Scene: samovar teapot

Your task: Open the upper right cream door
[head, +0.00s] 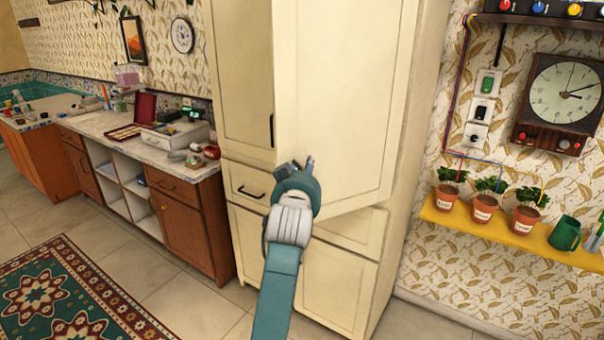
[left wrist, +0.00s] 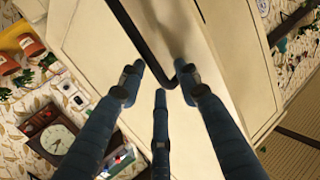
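The upper right cream door (head: 345,95) belongs to the tall cream cabinet in the head view. It stands ajar, its left side swung out toward me and its slanted lower edge standing clear of the front below. Its black bar handle (left wrist: 136,38) shows in the left wrist view, with the door panel (left wrist: 90,42) behind it. My left gripper (head: 297,167) is at the door's lower left corner. In the left wrist view its fingers (left wrist: 160,80) are spread around the handle's lower end; firm contact cannot be made out. My right gripper is not in view.
The upper left door (head: 240,75) and the drawer (head: 245,185) look shut. A cluttered counter (head: 90,122) stands left of the cabinet. A yellow shelf (head: 480,226) with potted plants is on the right wall. Tiled floor (head: 175,280) is open at left, beside a rug (head: 70,300).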

